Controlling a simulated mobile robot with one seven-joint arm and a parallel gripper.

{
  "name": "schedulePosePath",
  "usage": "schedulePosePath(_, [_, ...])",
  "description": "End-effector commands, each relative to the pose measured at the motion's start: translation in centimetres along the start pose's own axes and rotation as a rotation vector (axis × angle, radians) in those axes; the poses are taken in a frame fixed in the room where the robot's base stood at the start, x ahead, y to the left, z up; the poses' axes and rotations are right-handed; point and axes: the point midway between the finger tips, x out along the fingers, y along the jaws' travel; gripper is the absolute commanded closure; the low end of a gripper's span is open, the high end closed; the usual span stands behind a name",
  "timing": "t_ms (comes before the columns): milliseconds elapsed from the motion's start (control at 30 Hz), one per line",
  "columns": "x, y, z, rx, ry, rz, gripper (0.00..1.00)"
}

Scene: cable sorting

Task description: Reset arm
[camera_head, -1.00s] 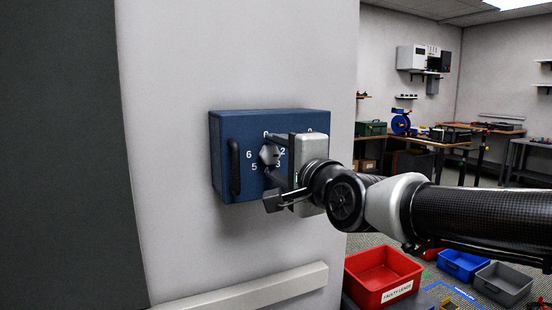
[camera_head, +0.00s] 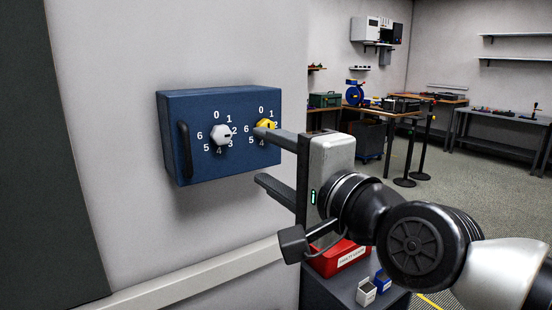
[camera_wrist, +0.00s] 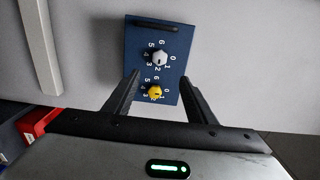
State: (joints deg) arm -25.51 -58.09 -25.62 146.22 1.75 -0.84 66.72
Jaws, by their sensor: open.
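My gripper (camera_head: 264,157) is open and empty, in front of and a little below the right part of a blue wall box (camera_head: 175,150). The box has a black handle (camera_head: 184,150) at its left edge. Its white knob (camera_head: 220,135) has numbers around it. A yellow knob (camera_head: 264,127) to its right is partly hidden by my upper finger. In the wrist view both fingers (camera_wrist: 164,92) are spread apart, with the yellow knob (camera_wrist: 154,92) showing between them and the white knob (camera_wrist: 159,58) beyond. Nothing is held.
A pale rail (camera_head: 190,280) runs along the wall below the box. A red bin (camera_head: 338,262) and small blue (camera_head: 382,280) and white (camera_head: 366,292) boxes sit below my arm. Benches (camera_head: 490,125) and black posts (camera_head: 427,145) stand farther back. The floor at the right is open.

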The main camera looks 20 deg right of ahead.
Motion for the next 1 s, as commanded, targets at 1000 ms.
schedulePosePath(1000, [-1.6, 7.8, 2.9, -0.537, -0.094, 0.356, 0.49])
